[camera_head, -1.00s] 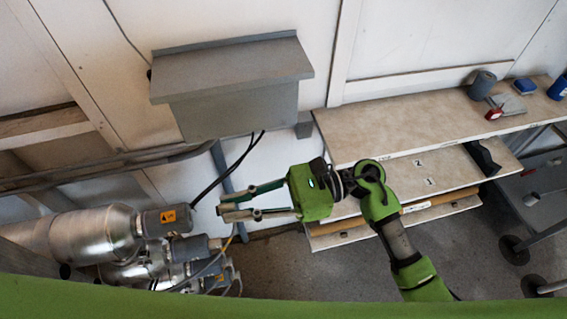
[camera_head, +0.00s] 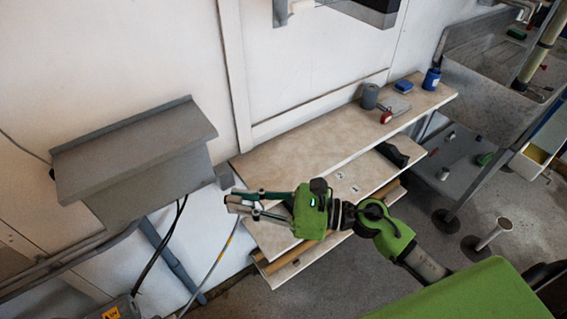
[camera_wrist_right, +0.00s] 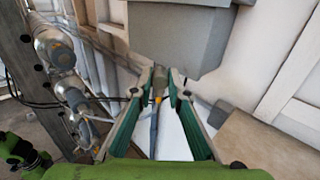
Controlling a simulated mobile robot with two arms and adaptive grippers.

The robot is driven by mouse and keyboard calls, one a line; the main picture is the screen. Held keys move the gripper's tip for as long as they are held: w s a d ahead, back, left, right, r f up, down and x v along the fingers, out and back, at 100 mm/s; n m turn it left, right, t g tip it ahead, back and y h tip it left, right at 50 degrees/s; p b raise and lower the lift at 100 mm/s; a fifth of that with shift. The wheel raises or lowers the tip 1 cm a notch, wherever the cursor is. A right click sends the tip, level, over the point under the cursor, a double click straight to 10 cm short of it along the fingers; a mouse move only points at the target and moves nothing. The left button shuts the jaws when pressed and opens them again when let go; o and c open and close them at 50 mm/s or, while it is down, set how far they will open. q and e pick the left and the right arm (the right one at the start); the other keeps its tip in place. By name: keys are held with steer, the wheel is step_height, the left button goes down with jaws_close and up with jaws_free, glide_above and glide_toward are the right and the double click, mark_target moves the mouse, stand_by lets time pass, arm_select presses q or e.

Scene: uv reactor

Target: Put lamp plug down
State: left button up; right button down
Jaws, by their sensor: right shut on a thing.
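My right gripper (camera_head: 243,204) is shut on the lamp plug (camera_head: 236,200), a small greyish piece between the fingertips. In the right wrist view the fingers (camera_wrist_right: 159,82) close on the plug (camera_wrist_right: 160,84), and a cable runs down from it. In the head view a grey cable (camera_head: 214,264) with a yellow part near its top hangs below the gripper. The gripper is in the air, left of the tiered shelf bench (camera_head: 290,150) and right of the grey wall box (camera_head: 140,160). My left gripper is not in view.
The bench's lower shelf carries small labels (camera_head: 340,175) and a black object (camera_head: 392,154). Its top holds a grey roll (camera_head: 370,95), a red item (camera_head: 386,117) and blue items (camera_head: 403,86) at the far end; its near part is clear. A sink (camera_head: 490,60) stands at the right.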

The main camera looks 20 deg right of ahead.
steer(key=w+d+r+m+t+h, duration=0.2)
steer(key=d+r+t, duration=0.1)
steer(key=d, duration=0.2)
steer(key=w+d+r+m+t+h, duration=0.1)
steer(key=d+r+m+t+h, duration=0.15)
steer(key=d, duration=0.35)
steer(key=w+d+f, duration=0.1)
steer(key=w+f, duration=0.2)
steer(key=w, duration=0.1)
steer(key=w+d+f, duration=0.1)
steer(key=w+f, duration=0.2)
steer(key=w, duration=0.1)
steer(key=w+d+f, duration=0.2)
steer(key=w+f, duration=0.1)
steer(key=w, duration=0.1)
steer(key=shift+w+b, duration=0.2)
steer(key=shift+b, duration=0.2)
steer(key=shift+w+d+f, duration=0.1)
steer(key=shift+w+f, duration=0.2)
steer(key=shift+f, duration=0.05)
step_height(320, 180, down, 3)
steer(key=shift+w+f, duration=0.15)
steer(key=shift+f, duration=0.05)
